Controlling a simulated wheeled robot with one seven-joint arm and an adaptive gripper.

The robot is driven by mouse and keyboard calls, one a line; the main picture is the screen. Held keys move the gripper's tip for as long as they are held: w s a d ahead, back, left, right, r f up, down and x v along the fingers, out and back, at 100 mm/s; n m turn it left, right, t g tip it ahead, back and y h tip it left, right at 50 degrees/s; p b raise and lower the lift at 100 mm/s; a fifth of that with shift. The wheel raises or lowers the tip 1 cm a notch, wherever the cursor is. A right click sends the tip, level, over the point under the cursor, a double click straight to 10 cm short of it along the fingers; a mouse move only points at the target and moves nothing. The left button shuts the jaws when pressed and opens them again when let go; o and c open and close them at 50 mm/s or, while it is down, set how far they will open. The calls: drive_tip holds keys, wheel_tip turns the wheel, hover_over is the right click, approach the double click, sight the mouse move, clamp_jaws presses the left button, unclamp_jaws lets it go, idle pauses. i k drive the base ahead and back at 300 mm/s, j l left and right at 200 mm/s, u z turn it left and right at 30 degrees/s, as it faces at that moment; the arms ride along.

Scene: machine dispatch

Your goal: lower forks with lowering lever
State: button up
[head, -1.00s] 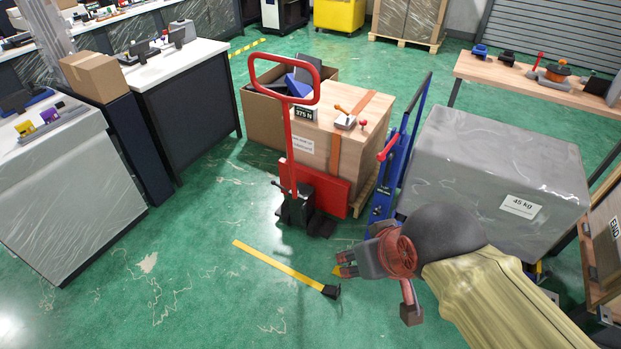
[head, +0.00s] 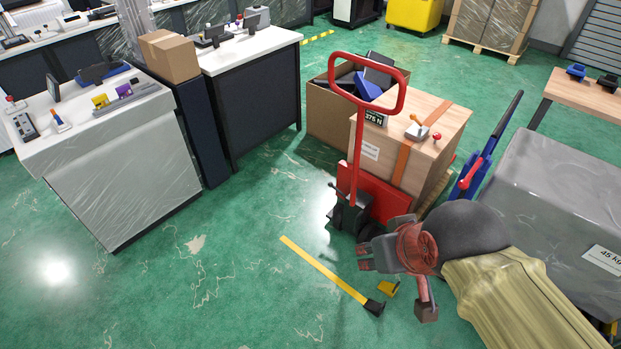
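A red pallet truck stands in the middle, with its upright loop handle (head: 401,98) and black pump base (head: 349,217) facing me. The forks are hidden behind the red front plate and under the wooden crate. To the right is a blue lifter (head: 488,150) with a red lever (head: 470,172), partly hidden by my arm. My gripper (head: 364,258) hangs in front of and to the right of the pump base. Its fingers look slightly apart and empty.
The wooden crate (head: 437,150) with an orange strap and a cardboard box (head: 330,118) stand behind the truck. A grey wrapped load (head: 550,190) stands at right. A yellow strip (head: 322,268) and a small yellow piece (head: 388,289) are on the floor. Floor at left front is clear.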

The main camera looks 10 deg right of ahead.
sight(330, 184)
drive_tip(key=i+j+u, duration=0.25)
drive_tip(key=i, duration=0.75)
drive_tip(key=i+u, duration=0.2)
drive_tip(key=i, duration=0.75)
drive_tip(key=i+j+z, duration=0.1)
drive_tip(key=i+z, duration=0.35)
drive_tip(key=i+j+z, duration=0.2)
drive_tip(key=i+z, duration=0.15)
drive_tip(key=z, duration=0.15)
drive_tip(key=i+j+z, duration=0.3)
drive_tip(key=z, duration=0.15)
drive_tip(key=i+j+z, duration=0.25)
drive_tip(key=j+z, duration=0.25)
drive_tip(key=i+j+z, duration=0.15)
drive_tip(key=j+z, duration=0.3)
drive_tip(key=j, duration=0.1)
